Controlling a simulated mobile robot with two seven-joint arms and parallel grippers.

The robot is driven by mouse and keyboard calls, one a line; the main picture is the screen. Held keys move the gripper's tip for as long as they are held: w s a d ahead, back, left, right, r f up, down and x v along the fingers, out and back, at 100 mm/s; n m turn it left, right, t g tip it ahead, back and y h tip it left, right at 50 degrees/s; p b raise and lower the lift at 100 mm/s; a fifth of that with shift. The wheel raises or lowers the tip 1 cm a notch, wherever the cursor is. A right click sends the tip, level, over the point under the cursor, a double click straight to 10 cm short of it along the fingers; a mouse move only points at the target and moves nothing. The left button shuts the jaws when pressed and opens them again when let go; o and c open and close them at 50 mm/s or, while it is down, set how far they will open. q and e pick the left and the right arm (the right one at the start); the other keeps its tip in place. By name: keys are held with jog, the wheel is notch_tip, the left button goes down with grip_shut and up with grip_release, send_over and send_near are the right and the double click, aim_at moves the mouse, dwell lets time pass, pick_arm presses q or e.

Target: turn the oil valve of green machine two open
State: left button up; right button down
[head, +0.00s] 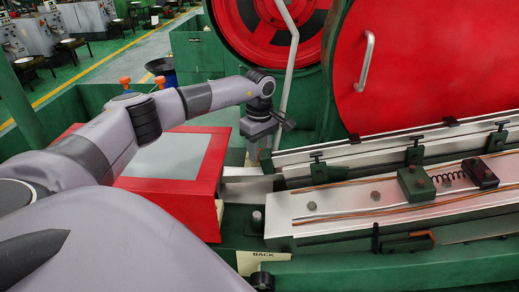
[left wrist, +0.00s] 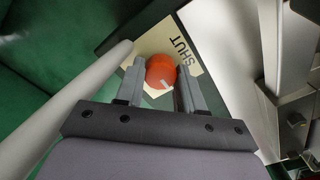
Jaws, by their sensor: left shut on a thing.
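The oil valve's round orange knob (left wrist: 161,72) shows in the left wrist view, with a pale line on its face pointing toward the lower right. It sits over a cream plate (left wrist: 187,42) that reads "SHUT" beside the knob. My left gripper (left wrist: 162,80) is shut on the knob, one finger on each side. In the head view my left gripper (head: 254,150) points down beside the green machine (head: 205,50), left of the metal rails. The held knob is hidden there. My right gripper is not in view.
A pale slanted bar (head: 289,70) rises close behind my left gripper. Metal rails (head: 360,205) with clamps lie to the right, and a red box (head: 180,205) with a grey top lies left. Two other orange knobs (head: 125,80) (head: 160,82) stand further back. A "BACK" label (head: 263,262) is in front.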

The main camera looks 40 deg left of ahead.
aim_at(260, 152)
pick_arm(q)
jog(key=shift+w+r, duration=0.1)
jog(key=o, duration=1)
jog(key=shift+o, duration=0.2)
notch_tip(260, 152, up, 7)
jog(key=shift+r, duration=0.1)
